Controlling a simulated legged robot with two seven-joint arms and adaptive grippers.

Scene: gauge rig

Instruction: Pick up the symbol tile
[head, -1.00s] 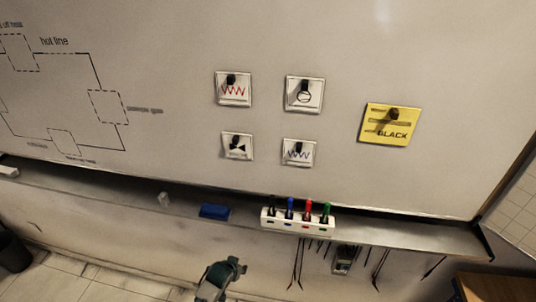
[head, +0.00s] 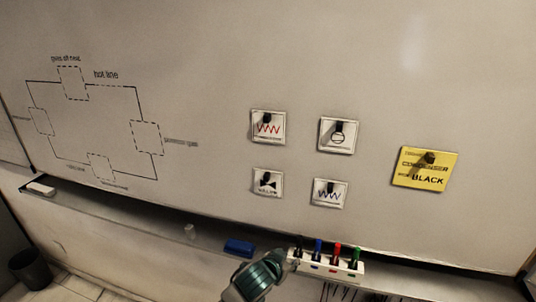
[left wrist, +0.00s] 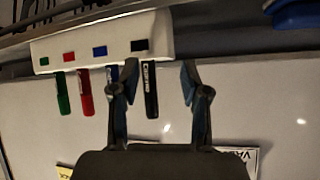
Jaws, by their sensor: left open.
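Several white symbol tiles with dark knobs are on the whiteboard: a red zigzag tile (head: 268,128), a circle tile (head: 338,135), a valve tile (head: 267,183) and a blue zigzag tile (head: 330,193). My left gripper (head: 287,256) is low in the head view, below the tiles and beside the marker holder. In the left wrist view its two fingers (left wrist: 152,75) are spread, with nothing gripped. The black marker shows between them. The valve tile's edge (left wrist: 248,157) shows there, partly hidden behind the gripper body. My right gripper is not in view.
The marker holder (head: 326,263) with several markers stands at the ledge, close to my left gripper. A blue eraser (head: 239,247) lies on the ledge. A yellow card (head: 425,170) is right of the tiles. A dashed-box diagram (head: 100,125) is at left. Board between is clear.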

